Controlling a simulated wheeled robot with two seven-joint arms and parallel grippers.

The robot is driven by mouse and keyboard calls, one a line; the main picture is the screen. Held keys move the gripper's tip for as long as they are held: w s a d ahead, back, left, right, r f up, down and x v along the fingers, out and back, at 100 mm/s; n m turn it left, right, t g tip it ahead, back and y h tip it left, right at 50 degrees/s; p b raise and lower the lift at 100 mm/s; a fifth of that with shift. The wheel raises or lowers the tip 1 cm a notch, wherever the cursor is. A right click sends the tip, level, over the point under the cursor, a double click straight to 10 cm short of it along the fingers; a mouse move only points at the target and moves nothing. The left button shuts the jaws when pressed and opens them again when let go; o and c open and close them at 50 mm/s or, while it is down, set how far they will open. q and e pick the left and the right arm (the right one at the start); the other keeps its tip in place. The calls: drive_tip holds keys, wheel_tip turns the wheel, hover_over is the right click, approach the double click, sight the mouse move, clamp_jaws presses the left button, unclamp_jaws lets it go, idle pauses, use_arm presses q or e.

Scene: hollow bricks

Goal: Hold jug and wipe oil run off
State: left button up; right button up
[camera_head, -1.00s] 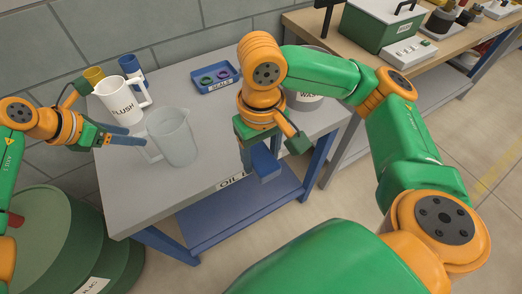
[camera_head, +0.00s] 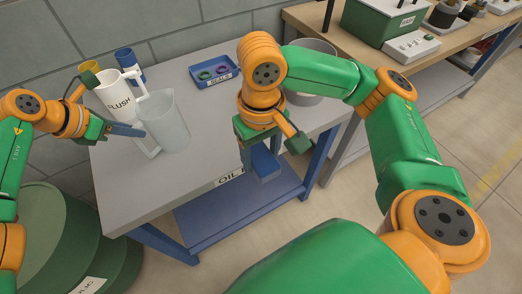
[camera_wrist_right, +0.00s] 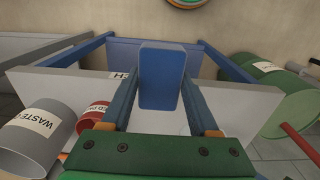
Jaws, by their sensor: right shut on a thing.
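The translucent jug (camera_head: 165,125) is at the left side of the grey table, in front of a white jug labelled FLUSH (camera_head: 120,100). My left gripper (camera_head: 138,130) is at the clear jug's handle and appears shut on it. I cannot tell whether the jug's base touches the table. My right gripper (camera_head: 262,155) is shut on a blue block (camera_wrist_right: 162,78), held between its fingers near the table's front edge. The block also shows below the gripper in the head view (camera_head: 266,165). No oil run is visible on the jug.
The grey table (camera_head: 130,205) has a blue tray with rings (camera_head: 213,72) and a grey waste bin (camera_head: 310,85) at the back. Yellow and blue cups stand behind the FLUSH jug. A green drum (camera_head: 60,240) stands at left. The table's front middle is clear.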

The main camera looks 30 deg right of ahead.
use_arm(q)
drive_tip(key=o, duration=0.5)
drive_tip(key=shift+r, duration=0.1)
drive_tip(key=v, duration=1.2)
